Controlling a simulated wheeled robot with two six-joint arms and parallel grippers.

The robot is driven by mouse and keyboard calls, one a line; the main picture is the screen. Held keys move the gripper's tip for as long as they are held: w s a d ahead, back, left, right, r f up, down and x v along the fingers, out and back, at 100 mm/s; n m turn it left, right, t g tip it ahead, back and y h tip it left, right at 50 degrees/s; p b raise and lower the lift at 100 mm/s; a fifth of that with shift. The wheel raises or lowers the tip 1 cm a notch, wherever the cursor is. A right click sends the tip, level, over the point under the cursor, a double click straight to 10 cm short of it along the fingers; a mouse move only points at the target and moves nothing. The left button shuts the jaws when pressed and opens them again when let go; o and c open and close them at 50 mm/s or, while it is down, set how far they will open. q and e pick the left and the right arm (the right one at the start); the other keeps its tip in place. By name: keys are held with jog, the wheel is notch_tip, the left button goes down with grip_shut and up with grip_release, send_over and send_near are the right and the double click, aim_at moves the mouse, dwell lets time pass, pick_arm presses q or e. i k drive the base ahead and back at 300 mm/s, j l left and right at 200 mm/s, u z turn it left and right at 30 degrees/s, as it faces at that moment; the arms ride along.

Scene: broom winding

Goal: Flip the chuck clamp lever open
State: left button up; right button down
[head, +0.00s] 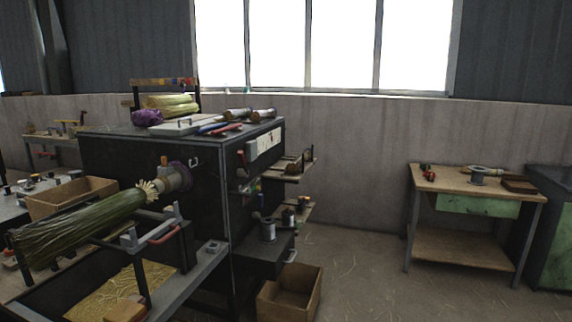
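The chuck (176,177) is a dull round piece on the dark front face of the winding machine (150,155), at left of centre in the head view. A short upright piece with an orange-brown tip (164,161) stands at the chuck; it may be the clamp lever, but it is too small to tell its position. A green bristle bundle (80,224) lies slanted, its pale cut end (147,190) close to the chuck. Neither of my grippers is in view.
A grey bracket (150,237) with a red handle stands below the bundle. An open cardboard box (290,292) sits on the floor beside the machine. A wooden side table (474,181) stands at right. The floor between them is mostly clear.

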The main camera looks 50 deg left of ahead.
aim_at(244, 173)
jog(key=i+l+u, duration=0.1)
jog(key=i+u, duration=0.3)
jog(key=i+l+u, duration=0.25)
jog(key=i+u, duration=0.15)
jog(key=i, duration=0.2)
jog(key=i+u, duration=0.25)
jog(key=u, duration=0.2)
jog(key=i+u, duration=0.2)
jog(key=u, duration=0.3)
jog(key=i+l+u, duration=0.1)
jog(key=i+u, duration=0.15)
jog(key=u, duration=0.2)
jog(key=i+l+u, duration=0.15)
jog(key=u, duration=0.3)
jog(key=i+l+u, duration=0.2)
jog(key=u, duration=0.25)
jog(key=i+l+u, duration=0.3)
jog(key=u, duration=0.15)
jog(key=i+l+u, duration=0.3)
jog(key=u, duration=0.15)
jog(key=l, duration=0.1)
